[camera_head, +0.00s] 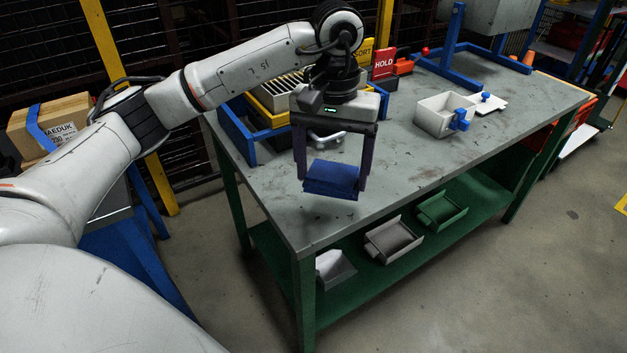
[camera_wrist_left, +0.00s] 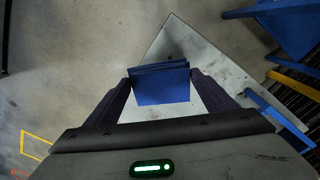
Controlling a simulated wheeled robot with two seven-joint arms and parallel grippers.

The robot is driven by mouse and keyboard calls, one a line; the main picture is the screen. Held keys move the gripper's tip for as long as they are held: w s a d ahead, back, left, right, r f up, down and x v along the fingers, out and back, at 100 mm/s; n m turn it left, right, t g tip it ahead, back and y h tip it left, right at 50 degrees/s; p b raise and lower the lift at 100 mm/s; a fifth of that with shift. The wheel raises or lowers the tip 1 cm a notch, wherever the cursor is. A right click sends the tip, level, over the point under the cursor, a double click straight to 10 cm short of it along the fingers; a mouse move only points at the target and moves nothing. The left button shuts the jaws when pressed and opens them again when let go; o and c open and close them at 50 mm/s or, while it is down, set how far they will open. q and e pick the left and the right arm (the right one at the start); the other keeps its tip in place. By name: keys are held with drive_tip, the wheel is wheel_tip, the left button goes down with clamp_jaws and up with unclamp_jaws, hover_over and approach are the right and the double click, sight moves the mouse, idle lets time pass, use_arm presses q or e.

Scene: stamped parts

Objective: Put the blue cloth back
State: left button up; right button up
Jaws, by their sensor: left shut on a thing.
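The blue cloth (camera_head: 331,178) is a folded square pad. My left gripper (camera_head: 332,180) is shut on it, with one dark finger on each side. The cloth hangs over the near left part of the grey workbench (camera_head: 420,175); a gap below it cannot be measured from here. In the left wrist view the cloth (camera_wrist_left: 161,84) sits between the two fingers (camera_wrist_left: 160,85), with the bench corner and floor behind it. My right gripper is not in view.
A blue frame with a yellow tray (camera_head: 268,115) stands at the bench's back left. A red HOLD sign (camera_head: 384,62) is behind. A light open box (camera_head: 440,115) with blue parts stands farther right. Grey and green bins (camera_head: 440,210) sit on the lower shelf. The bench middle is clear.

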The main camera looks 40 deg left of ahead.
sight(313, 169)
use_arm(q)
drive_tip(key=shift+n, duration=0.3)
drive_tip(key=a+r, duration=0.1)
drive_tip(key=a+r+p, duration=0.1)
drive_tip(key=a, duration=0.1)
drive_tip(key=shift+s+a, duration=0.1)
drive_tip(key=shift+a, duration=0.15)
drive_tip(key=f, duration=0.5)
drive_tip(key=shift+a+f, duration=0.2)
drive_tip(key=shift+f, duration=0.1)
drive_tip(key=shift+f+b, duration=0.3)
drive_tip(key=shift+f, duration=1.8)
drive_tip(key=shift+f, duration=0.2)
drive_tip(key=o, duration=0.9)
